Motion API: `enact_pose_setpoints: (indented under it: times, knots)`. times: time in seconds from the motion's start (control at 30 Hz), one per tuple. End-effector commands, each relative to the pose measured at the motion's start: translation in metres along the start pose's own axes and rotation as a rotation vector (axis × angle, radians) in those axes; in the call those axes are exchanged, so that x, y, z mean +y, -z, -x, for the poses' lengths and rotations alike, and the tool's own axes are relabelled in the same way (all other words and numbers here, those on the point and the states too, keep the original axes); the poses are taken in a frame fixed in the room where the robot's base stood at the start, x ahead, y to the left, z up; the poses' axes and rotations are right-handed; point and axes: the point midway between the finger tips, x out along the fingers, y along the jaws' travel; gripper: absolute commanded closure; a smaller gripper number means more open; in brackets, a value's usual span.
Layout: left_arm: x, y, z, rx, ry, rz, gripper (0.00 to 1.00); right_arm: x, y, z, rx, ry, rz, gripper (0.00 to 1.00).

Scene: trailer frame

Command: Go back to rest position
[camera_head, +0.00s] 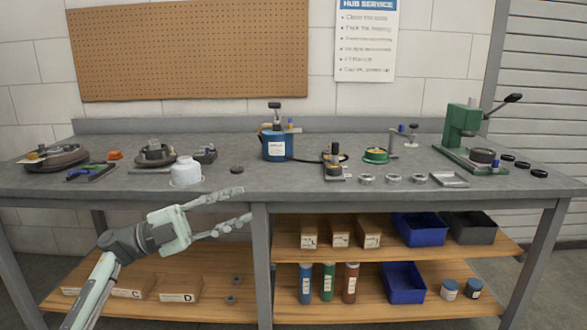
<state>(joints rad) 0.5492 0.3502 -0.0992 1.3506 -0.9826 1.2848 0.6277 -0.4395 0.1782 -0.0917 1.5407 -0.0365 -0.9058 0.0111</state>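My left gripper (239,211) is in front of the workbench's front edge, below the tabletop level in the picture. Its two fingers point right and are spread apart, with nothing between them. My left arm comes in from the lower left. My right gripper is not in view. The grey workbench (330,187) spans the view, and the gripper holds none of the things on it.
A white jar (186,172) stands near the front edge, just above the gripper in the picture. A blue can (277,146), a green press (462,130) and several small parts stand on the bench. Lower wooden shelves hold boxes and blue bins (418,230).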

Motion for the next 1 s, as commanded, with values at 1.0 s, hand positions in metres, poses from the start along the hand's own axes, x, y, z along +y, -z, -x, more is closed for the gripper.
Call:
enact_pose_setpoints:
  times: [1.0]
  knots:
    - [0.07,-0.222,0.304,-1.77,0.744,0.766,0.66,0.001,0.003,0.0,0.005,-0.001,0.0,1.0]
